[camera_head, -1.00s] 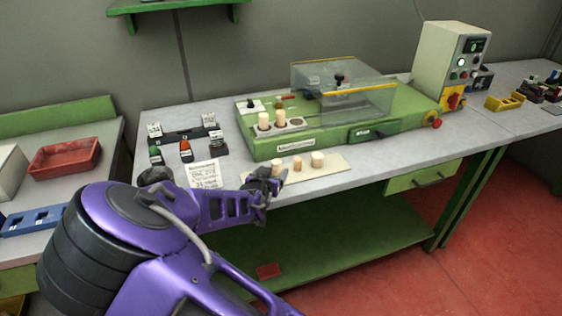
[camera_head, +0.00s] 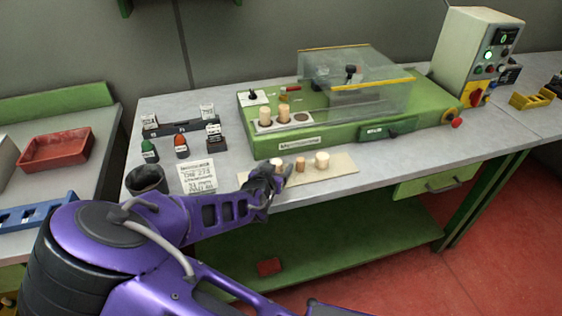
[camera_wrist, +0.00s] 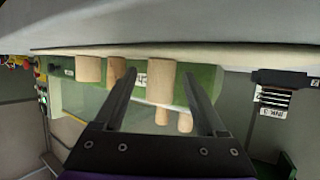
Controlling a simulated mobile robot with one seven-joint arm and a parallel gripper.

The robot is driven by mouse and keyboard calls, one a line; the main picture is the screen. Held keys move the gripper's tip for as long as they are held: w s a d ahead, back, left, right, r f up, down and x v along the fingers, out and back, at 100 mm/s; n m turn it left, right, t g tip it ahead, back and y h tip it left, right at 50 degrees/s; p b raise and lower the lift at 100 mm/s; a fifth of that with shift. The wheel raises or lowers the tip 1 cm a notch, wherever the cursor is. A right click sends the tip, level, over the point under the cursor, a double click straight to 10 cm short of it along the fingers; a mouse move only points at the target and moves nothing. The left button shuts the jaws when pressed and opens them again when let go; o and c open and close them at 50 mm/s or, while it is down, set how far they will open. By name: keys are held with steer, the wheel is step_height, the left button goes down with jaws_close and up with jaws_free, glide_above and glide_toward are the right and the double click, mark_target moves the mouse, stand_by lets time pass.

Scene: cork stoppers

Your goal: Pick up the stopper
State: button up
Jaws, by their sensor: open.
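Three pale cork stoppers stand upright on a cream mat (camera_head: 342,166) at the bench's front: a left one (camera_head: 277,163), a small middle one (camera_head: 300,163) and a wider right one (camera_head: 322,159). My gripper (camera_head: 281,171) is open at the left stopper, partly covering it. The wrist view is upside down. There, the left stopper (camera_wrist: 161,77) shows between the two fingertips of my gripper (camera_wrist: 159,73), with gaps on both sides. The small stopper (camera_wrist: 116,68) is partly behind one finger, and the wider stopper (camera_wrist: 88,68) is beyond it.
A green machine (camera_head: 350,124) with a clear guard (camera_head: 350,75) stands behind the mat. Two taller stoppers (camera_head: 265,115) stand in its holder. A paper note (camera_head: 198,176), a dark cup (camera_head: 147,179) and small bottles (camera_head: 181,147) are left of the mat.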

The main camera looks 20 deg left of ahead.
jaws_close()
stand_by(0.4)
